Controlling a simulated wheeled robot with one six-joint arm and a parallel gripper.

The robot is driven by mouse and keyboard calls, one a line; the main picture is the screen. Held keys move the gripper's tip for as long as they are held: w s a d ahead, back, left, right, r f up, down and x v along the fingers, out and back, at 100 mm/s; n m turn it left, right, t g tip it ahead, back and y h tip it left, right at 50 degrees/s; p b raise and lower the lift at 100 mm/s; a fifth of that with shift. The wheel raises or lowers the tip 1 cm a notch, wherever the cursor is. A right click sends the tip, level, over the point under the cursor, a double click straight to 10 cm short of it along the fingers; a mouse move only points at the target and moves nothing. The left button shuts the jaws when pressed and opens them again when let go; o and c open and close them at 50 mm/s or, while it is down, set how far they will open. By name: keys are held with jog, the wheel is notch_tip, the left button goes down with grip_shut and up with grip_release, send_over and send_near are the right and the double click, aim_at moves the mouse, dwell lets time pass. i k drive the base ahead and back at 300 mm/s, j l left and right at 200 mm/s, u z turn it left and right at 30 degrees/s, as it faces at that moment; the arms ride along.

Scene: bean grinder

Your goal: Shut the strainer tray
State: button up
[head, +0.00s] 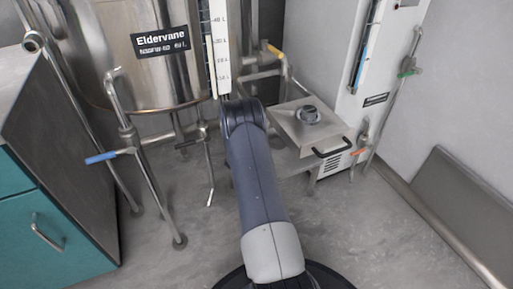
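My arm runs up the middle of the head view and bends at a joint left of the steel unit. My gripper does not show in this view, so its opening and its place relative to the tray are hidden.
A large steel tank (140,75) labelled Eldervane stands at the back left on pipe legs. A blue-handled valve (103,157) juts out before it. A teal cabinet (50,225) is at left. A white panel (375,60) and grey wall close the right. Floor (370,240) is clear at lower right.

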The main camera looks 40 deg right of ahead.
aim_at(304, 137)
jog(key=j+z, duration=0.1)
jog(key=z, duration=0.3)
jog(key=j+z, duration=0.1)
jog(key=z, duration=0.3)
jog(key=k+j+z, duration=0.1)
jog(key=z, duration=0.35)
